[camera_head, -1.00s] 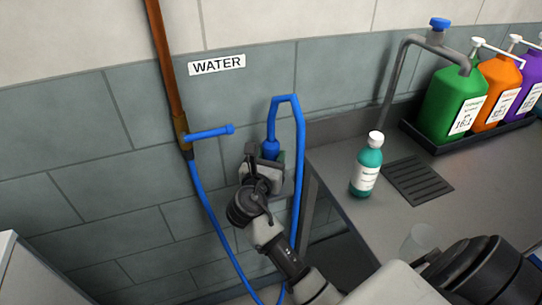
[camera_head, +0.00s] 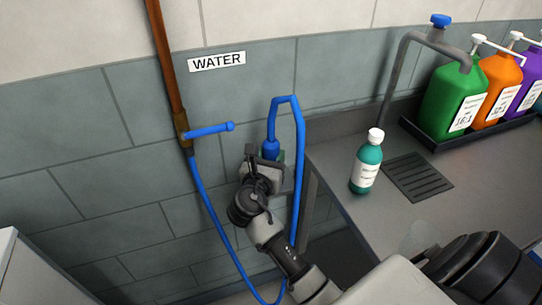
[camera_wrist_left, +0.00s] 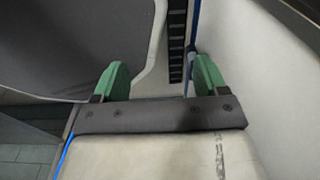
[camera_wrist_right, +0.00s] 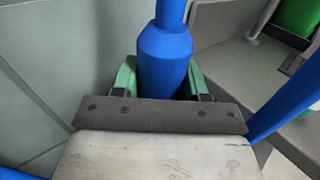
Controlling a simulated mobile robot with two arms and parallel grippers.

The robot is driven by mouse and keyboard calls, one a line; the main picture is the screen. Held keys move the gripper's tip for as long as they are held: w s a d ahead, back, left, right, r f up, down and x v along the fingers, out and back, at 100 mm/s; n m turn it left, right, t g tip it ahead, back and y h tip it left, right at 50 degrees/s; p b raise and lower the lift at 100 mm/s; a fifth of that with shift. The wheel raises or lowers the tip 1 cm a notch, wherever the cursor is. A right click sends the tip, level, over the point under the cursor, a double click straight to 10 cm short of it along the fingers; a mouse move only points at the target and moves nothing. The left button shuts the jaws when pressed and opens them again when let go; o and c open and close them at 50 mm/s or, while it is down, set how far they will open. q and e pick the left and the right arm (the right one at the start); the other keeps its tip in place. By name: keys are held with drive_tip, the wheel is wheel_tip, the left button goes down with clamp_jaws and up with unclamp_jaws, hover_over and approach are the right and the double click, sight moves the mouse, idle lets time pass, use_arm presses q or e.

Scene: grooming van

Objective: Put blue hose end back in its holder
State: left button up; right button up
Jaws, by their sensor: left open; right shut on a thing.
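The blue hose end (camera_head: 271,148) is upright in my right gripper (camera_head: 268,165), in front of the tiled wall and left of the counter. In the right wrist view, the green fingers of the right gripper (camera_wrist_right: 163,82) are shut on the thick part of the blue hose end (camera_wrist_right: 165,58). The blue hose (camera_head: 300,165) loops over from its top and hangs down. The holder cannot be made out; the gripper and wrist cover the area behind the hose end. My left gripper (camera_wrist_left: 160,80) shows only in the left wrist view, open and empty.
A copper pipe with a blue valve lever (camera_head: 208,131) is left of the gripper, under a WATER sign (camera_head: 217,62). The grey counter (camera_head: 465,195) at right carries a teal bottle (camera_head: 366,165), a drain grate (camera_head: 418,178) and a tray of coloured jugs (camera_head: 455,100).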

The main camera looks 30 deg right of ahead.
drive_tip(key=shift+f, duration=0.6)
drive_tip(key=o, duration=1.2)
drive_tip(key=shift+a, duration=0.1)
